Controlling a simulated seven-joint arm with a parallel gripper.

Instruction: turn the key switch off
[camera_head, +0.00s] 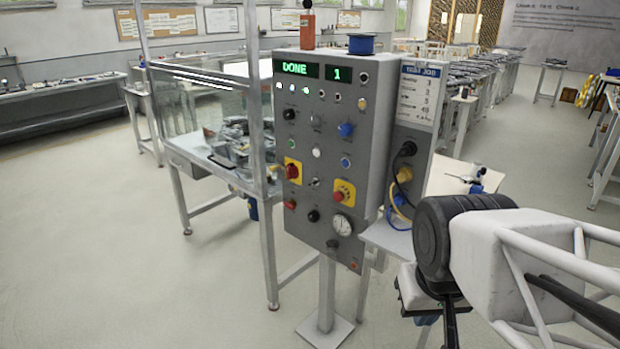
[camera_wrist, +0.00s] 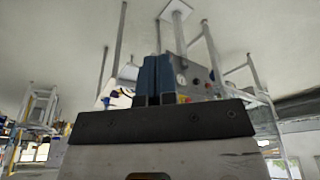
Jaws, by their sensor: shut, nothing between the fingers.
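The grey control panel (camera_head: 330,150) stands on a post in the middle of the head view. Its green display reads "DONE" and "1". A small metallic control (camera_head: 315,183) sits between the red rotary knob and the yellow-backed red button; it may be the key switch, but its position is too small to read. My gripper (camera_head: 447,325) is low at the right, apart from the panel and partly hidden by my wrist. In the wrist view my gripper (camera_wrist: 157,78) has its two dark blue fingers together and empty, with the panel (camera_wrist: 190,75) upside down beyond.
A glass-walled bench (camera_head: 205,110) stands left of the panel. A side box (camera_head: 405,150) with cables and a small table (camera_head: 455,178) stand at its right. A red lamp (camera_head: 308,28) and a blue spool (camera_head: 361,44) top the panel. Floor in front is clear.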

